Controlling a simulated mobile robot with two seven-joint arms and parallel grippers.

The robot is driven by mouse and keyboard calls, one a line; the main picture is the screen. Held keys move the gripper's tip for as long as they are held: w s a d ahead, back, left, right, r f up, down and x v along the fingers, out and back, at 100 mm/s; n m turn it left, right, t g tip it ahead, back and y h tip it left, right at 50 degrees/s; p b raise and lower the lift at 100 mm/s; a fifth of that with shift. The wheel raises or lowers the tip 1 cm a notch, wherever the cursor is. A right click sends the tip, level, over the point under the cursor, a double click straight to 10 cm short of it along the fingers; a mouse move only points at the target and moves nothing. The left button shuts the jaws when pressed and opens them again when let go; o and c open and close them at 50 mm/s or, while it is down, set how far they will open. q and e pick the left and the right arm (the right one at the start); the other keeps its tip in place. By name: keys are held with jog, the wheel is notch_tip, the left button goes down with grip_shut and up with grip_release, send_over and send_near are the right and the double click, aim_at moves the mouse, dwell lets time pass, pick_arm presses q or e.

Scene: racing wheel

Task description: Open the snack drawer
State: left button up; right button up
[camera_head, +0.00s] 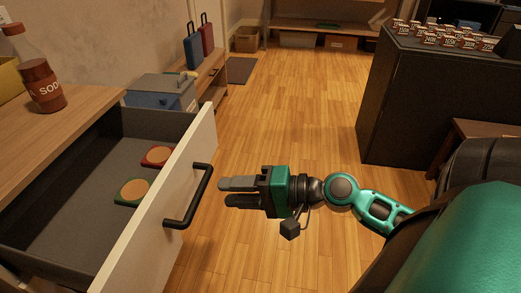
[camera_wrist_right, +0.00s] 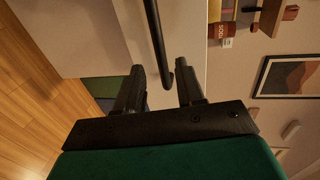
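The snack drawer (camera_head: 150,225) stands pulled out from the wooden cabinet at the left. It has a white front and a dark grey inside. A black bar handle (camera_head: 196,200) is on its front; the handle also shows in the wrist view (camera_wrist_right: 156,40). Two round snacks lie inside, one in a red package (camera_head: 157,156) and one in a green package (camera_head: 133,191). My right gripper (camera_head: 236,192) is open and empty, just right of the handle and apart from it. In the wrist view its fingers (camera_wrist_right: 162,88) are spread, with the handle beyond the gap. My left gripper is not in view.
A soda bottle (camera_head: 41,80) stands on the cabinet top (camera_head: 75,103). A blue-grey box (camera_head: 160,92) stands behind the drawer. The wooden floor (camera_head: 290,110) between is clear.

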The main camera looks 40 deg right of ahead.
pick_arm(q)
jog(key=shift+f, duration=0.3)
pick_arm(e)
jog(key=shift+v, duration=2.65)
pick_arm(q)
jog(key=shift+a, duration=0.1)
pick_arm(e)
jog(key=a+f+n+g+h, duration=0.1)
jog(key=a+f+n+h, duration=0.2)
jog(key=a+f+n, duration=0.4)
jog(key=a+f+n+h, duration=0.3)
jog(key=a+f+n, duration=0.25)
jog(key=f, duration=0.45)
pick_arm(q)
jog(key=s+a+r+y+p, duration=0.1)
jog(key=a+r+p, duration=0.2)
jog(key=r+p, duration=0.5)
jog(key=p, duration=0.4)
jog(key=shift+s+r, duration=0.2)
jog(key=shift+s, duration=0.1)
pick_arm(e)
jog(key=s+d+r+h, duration=0.1)
jog(key=d+r, duration=0.3)
jog(key=r, duration=0.4)
jog(key=shift+r+h, duration=0.3)
jog(key=shift+n, duration=0.25)
